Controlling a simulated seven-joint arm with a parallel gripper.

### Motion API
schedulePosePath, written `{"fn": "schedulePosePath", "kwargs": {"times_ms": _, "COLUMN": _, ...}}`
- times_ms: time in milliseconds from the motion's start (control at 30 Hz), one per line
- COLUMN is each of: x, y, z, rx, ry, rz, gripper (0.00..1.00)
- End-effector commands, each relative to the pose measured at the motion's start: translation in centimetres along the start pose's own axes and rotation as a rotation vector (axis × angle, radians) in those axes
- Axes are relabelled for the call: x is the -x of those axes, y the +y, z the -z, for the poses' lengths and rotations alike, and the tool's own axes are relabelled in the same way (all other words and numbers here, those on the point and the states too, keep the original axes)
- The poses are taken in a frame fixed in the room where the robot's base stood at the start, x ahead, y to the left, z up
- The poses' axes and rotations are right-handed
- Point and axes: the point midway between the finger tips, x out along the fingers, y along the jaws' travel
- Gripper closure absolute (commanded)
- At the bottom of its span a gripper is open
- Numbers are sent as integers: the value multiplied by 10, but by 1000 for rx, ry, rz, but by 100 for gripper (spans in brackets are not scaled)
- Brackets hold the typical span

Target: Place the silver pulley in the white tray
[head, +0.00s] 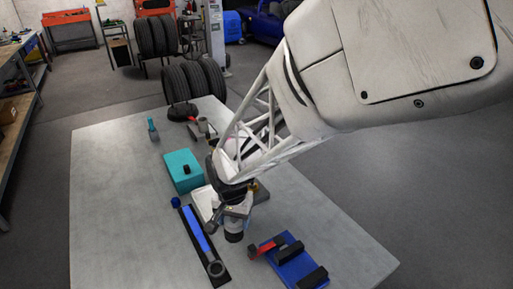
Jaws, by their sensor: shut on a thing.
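My gripper (235,222) is low over the middle of the grey table, pointing down. It is shut on a small round piece, dark grey in this light, which appears to be the silver pulley (233,236). The fingers cover much of it, and I cannot tell whether it touches the table. The white tray (203,203) lies just left of and behind my gripper, partly hidden by it. I cannot see all of the tray's inside.
A blue base with black blocks and a red lever (297,265) stands at right. A teal box (184,172) stands behind the tray. The table's left side is clear.

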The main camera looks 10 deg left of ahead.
Motion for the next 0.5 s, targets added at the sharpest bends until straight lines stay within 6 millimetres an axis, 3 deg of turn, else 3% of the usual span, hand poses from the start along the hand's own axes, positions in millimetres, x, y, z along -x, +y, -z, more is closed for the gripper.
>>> {"fn": "schedulePosePath", "kwargs": {"times_ms": 167, "x": -5, "y": 2, "z": -15, "rx": 0, "ry": 1, "rz": 1, "gripper": 60}}
{"fn": "schedulePosePath", "kwargs": {"times_ms": 500, "x": -6, "y": 2, "z": -16, "rx": -1, "ry": 0, "rz": 0, "gripper": 60}}
